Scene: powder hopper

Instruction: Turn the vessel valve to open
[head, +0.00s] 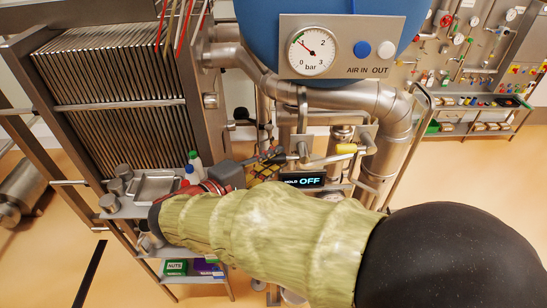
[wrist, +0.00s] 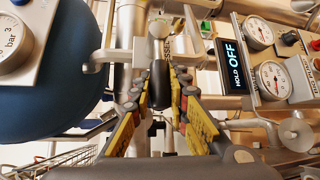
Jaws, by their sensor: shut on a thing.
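In the wrist view, a black cylindrical valve handle (wrist: 159,88) lies between the two yellow-marked fingers of my gripper (wrist: 161,76). The fingers are shut on it from both sides. A metal fitting (wrist: 160,28) shows just beyond the handle. In the head view, my gripper (head: 277,155) is in front of the pipework below the blue vessel (head: 252,30), and the held handle is mostly hidden there. The fitting beside the fingertips shows as a metal valve part (head: 304,151). I cannot tell the valve's open or closed position.
A panel reading "HOLD OFF" (head: 311,181) is close below and right of my gripper. A gauge panel (head: 342,64) is above. A shelf with a metal tray (head: 156,184) and bottles is at left.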

